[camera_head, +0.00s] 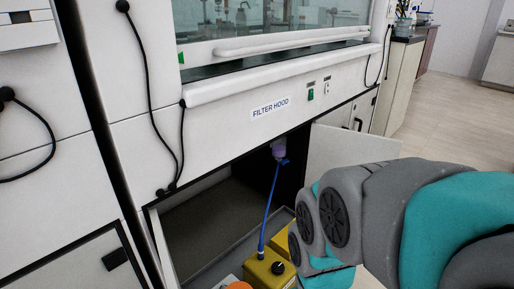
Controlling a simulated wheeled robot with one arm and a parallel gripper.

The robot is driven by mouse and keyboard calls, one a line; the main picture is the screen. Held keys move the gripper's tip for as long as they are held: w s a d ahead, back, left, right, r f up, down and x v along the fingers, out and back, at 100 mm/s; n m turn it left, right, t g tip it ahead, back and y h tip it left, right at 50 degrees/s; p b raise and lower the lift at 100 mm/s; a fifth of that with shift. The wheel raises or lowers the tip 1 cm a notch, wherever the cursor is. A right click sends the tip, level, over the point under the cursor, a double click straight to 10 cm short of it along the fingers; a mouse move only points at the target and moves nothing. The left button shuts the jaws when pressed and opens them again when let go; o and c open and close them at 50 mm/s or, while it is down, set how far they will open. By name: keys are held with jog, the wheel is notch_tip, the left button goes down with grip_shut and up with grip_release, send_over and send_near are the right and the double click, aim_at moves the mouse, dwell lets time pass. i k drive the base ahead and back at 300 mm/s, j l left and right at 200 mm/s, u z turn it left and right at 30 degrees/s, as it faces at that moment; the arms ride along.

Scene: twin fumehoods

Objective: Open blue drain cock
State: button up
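A small blue drain cock (283,161) sits under the filter hood, just below a pale purple fitting (279,149). A blue hose (270,205) runs down from there to a yellow container (268,270) in the open cabinet. The cock's handle is small, and I cannot tell its exact setting. My arm reaches in from the right, in front of the cabinet's right part. My gripper is not visible.
Orange-capped containers (238,286) stand at the bottom. Black cables hang on the hood front. Floor is free at right.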

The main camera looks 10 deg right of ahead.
aim_at(283, 162)
jog(key=i+l+u, duration=0.15)
jog(key=l+u, duration=0.7)
jog(key=l, duration=0.15)
